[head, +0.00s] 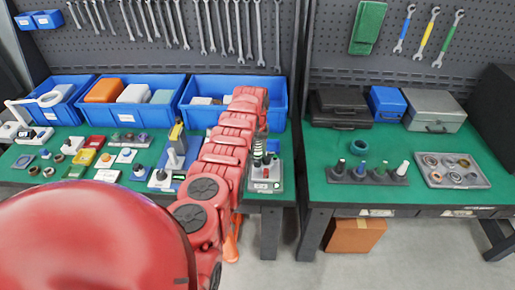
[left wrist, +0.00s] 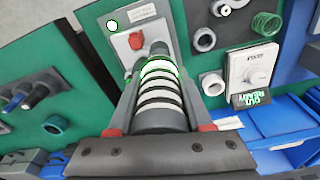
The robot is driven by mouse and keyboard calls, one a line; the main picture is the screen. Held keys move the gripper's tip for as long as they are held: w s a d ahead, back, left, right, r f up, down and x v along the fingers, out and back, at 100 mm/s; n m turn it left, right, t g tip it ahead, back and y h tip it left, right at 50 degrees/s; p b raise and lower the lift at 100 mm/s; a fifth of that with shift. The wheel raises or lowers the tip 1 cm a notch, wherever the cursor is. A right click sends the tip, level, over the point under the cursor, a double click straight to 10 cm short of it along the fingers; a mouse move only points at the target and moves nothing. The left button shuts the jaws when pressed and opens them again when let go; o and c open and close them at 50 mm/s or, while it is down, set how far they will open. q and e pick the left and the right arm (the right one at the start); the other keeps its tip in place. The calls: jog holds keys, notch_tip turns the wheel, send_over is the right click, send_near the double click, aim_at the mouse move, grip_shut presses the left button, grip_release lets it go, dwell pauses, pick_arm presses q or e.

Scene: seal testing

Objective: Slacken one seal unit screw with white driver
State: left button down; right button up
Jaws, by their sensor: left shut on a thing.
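My left gripper (head: 260,138) is at the end of the red arm over the right end of the left table. In the left wrist view its jaws (left wrist: 160,118) are shut on a dark, white-ringed cylinder (left wrist: 160,88), which also shows in the head view (head: 258,152). I cannot tell whether it is a driver. It stands over a grey seal unit (head: 265,185) with a red knob (left wrist: 137,40). Its far end meets or overlaps the unit; contact is unclear, and I cannot make out the screw. A white-topped tool (head: 402,168) stands in the rack on the right table. My right gripper is not in view.
A dark tool rack (head: 370,178) and a grey tray of rings (head: 453,184) are on the right table. Blue bins (head: 213,117) line the back of the left table. Small parts crowd its left side. A gap separates the tables.

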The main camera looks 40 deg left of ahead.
pick_arm(q)
jog(key=shift+s+r, duration=0.1)
jog(key=shift+r, duration=0.05)
dwell(0.5)
jog(key=shift+r, duration=0.15)
jog(key=shift+r+p, duration=0.85)
jog(key=shift+r, duration=0.15)
jog(key=shift+r+p, duration=0.7)
jog(key=shift+r, duration=1.65)
